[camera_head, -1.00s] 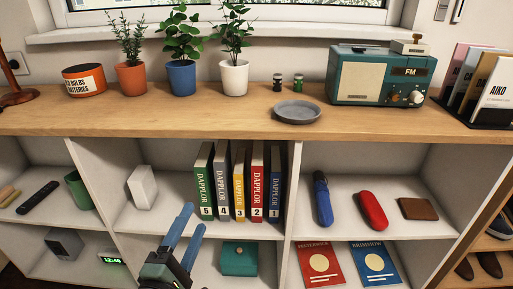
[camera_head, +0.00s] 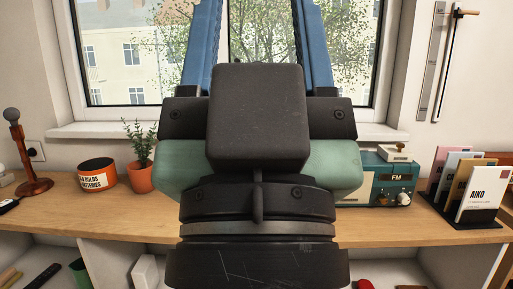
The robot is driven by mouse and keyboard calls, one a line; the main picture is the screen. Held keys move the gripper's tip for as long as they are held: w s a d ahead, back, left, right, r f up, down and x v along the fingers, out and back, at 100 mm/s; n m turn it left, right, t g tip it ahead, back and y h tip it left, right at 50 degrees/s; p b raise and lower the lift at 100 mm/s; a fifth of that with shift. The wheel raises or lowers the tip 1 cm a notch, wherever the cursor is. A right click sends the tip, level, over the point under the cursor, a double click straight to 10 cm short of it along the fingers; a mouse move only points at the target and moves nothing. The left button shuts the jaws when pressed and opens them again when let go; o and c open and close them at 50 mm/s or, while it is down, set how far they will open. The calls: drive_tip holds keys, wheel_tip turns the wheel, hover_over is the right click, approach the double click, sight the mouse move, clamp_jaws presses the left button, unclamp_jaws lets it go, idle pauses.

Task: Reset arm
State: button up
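My gripper (camera_head: 259,25) is large and close to the camera in the middle of the view. Its two blue fingers point up in front of the window, and their tips run past the top edge. The fingers are wide apart. The window shows between them, and no held object is visible. The dark gripper body hides the middle of the shelf unit and of its top.
On the wooden top (camera_head: 70,198) stand an orange tin (camera_head: 97,175), a potted plant (camera_head: 141,160), a partly hidden teal radio (camera_head: 390,182) and a card holder (camera_head: 478,215). A microphone-like object (camera_head: 20,150) stands far left. Window (camera_head: 130,50) behind.

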wheel_tip(320, 180, up, 24)
drive_tip(key=p, duration=2.1)
drive_tip(key=shift+f, duration=0.2)
